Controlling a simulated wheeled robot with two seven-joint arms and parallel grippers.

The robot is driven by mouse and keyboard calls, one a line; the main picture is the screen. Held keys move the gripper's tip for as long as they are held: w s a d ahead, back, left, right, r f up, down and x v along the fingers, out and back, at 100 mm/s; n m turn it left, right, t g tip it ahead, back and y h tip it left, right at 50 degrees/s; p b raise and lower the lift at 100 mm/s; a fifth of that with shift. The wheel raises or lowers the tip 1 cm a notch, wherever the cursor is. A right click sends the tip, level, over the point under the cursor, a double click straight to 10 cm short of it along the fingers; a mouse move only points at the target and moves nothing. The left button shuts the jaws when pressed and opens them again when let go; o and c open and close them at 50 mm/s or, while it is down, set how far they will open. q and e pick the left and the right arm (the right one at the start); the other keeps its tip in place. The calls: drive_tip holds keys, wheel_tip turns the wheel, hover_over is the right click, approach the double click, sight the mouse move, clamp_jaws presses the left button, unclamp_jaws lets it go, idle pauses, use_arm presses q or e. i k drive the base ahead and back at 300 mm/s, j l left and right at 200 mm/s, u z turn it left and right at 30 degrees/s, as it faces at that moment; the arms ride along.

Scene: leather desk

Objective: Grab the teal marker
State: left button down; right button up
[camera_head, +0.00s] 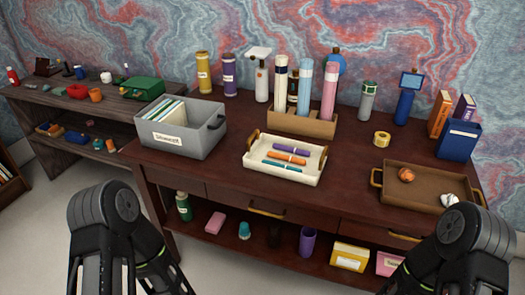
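The teal marker (281,168) lies flat in the cream tray (254,169) on the desk, nearest the tray's front edge. An orange marker (284,158) and a purple-and-orange marker (294,151) lie behind it in the same tray, roughly parallel to it. Nothing covers the teal marker. My two arms show at the bottom left and bottom right, in front of the desk and well apart from the tray. Neither gripper's fingers are visible.
A grey file box (183,151) stands left of the tray. A brown organiser (316,129) with tall tubes stands behind it. A brown tray (395,196) with a ball and a yellow tape roll (382,138) are to the right. Bare desk (345,160) lies right of the cream tray.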

sight(268, 162)
drive_tip(key=i+j, duration=0.25)
drive_tip(key=j, duration=0.15)
drive_tip(key=i+j, duration=0.25)
drive_tip(key=j, duration=0.2)
drive_tip(key=z, duration=1.3)
